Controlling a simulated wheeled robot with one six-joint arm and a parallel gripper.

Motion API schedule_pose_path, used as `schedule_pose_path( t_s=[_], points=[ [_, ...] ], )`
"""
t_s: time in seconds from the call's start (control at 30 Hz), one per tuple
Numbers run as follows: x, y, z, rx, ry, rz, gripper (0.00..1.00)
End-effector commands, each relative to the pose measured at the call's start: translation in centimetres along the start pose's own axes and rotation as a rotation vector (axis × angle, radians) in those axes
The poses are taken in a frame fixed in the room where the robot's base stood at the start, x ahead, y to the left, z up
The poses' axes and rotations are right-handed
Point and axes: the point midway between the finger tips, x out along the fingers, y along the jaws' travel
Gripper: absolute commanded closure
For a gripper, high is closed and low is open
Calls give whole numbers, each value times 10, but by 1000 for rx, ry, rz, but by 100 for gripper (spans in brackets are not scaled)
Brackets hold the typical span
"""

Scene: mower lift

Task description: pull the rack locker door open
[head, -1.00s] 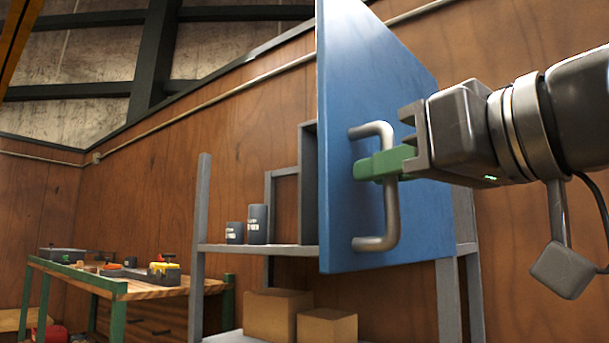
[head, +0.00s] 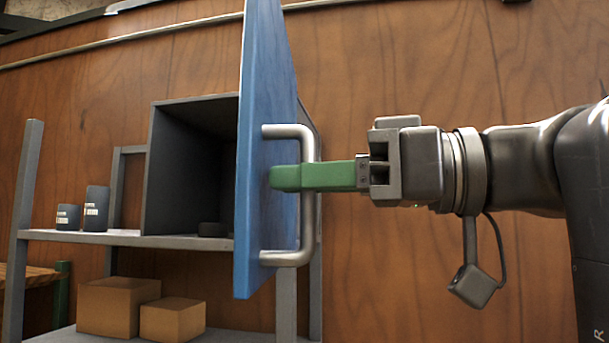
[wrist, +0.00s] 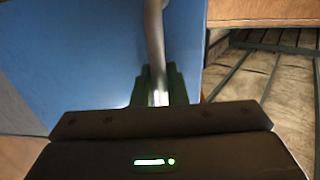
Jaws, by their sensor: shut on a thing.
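The blue locker door (head: 262,150) stands swung out from the grey rack locker (head: 190,165), whose dark inside shows to the left of the door. A silver bar handle (head: 309,225) is fixed on the door's outer face. My gripper (head: 290,178) comes from the right, its green fingers shut on the handle at about mid-height. In the wrist view the handle (wrist: 154,40) runs down between the green fingers (wrist: 160,85), with the blue door (wrist: 90,60) behind it. A small dark object (head: 212,229) lies on the locker floor, partly hidden by the door.
The grey shelf rack (head: 100,238) carries two dark cans (head: 96,208) left of the locker. Two cardboard boxes (head: 110,305) sit on the shelf below. A wooden workbench (head: 25,275) shows at the far left. The wooden wall (head: 400,60) stands behind.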

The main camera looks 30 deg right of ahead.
Motion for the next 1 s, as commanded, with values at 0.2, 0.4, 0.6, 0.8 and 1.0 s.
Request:
schedule_pose_path(
  t_s=[0.2, 0.4, 0.6, 0.8, 1.0],
  points=[
    [0, 0, -2, 0, 4, 1, 71],
    [0, 0, -1, 0, 2, 1, 71],
    [-3, 0, 0, 1, 2, 2, 71],
    [-30, 0, 0, 1, 6, 4, 71],
    [-76, 0, -1, 2, 7, 3, 71]
  ],
)
